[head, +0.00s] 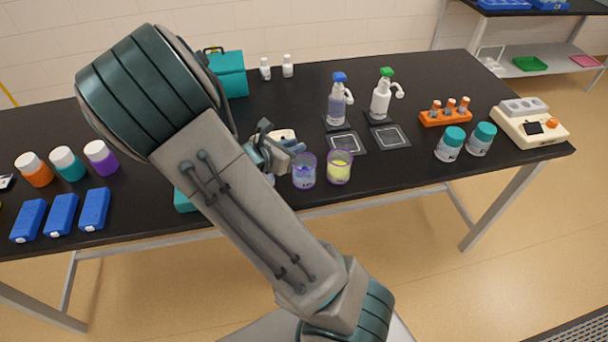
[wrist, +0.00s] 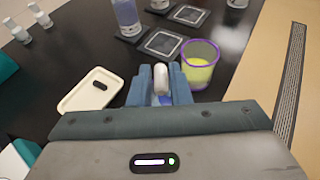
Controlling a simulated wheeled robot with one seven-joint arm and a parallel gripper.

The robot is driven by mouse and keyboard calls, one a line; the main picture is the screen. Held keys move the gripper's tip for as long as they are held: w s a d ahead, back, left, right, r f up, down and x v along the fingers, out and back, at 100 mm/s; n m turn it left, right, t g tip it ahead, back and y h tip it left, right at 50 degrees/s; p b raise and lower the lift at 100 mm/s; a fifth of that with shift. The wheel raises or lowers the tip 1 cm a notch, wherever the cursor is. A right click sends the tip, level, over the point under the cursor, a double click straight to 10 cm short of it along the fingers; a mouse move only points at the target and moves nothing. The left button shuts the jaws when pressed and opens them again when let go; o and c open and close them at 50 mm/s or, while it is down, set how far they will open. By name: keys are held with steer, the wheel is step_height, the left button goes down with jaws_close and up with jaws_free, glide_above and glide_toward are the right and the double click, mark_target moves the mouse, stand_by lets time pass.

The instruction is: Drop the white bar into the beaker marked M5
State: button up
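The white bar (wrist: 160,77) is held upright between the fingertips of my gripper (wrist: 163,82). In the head view my gripper (head: 290,148) is just behind and above a purple-rimmed beaker of bluish liquid (head: 304,173); I cannot make out the bar there. In the wrist view, a bit of blue shows between the fingers below the bar, and the rest of that beaker is hidden. A second purple-rimmed beaker holds yellow liquid (head: 339,168); it also shows right of the fingers in the wrist view (wrist: 201,70). I cannot read which beaker is marked M5.
A cream tray (wrist: 72,105) with a small dark bar lies left of the fingers. Two spray bottles (head: 337,102) (head: 381,98) and dark square pads (head: 346,142) stand behind the beakers. Teal-lidded jars (head: 450,144) are further right. The table's front edge is close to the beakers.

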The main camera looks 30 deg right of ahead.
steer(key=o, duration=0.3)
steer(key=b+v, duration=0.1)
steer(key=v, duration=1.3)
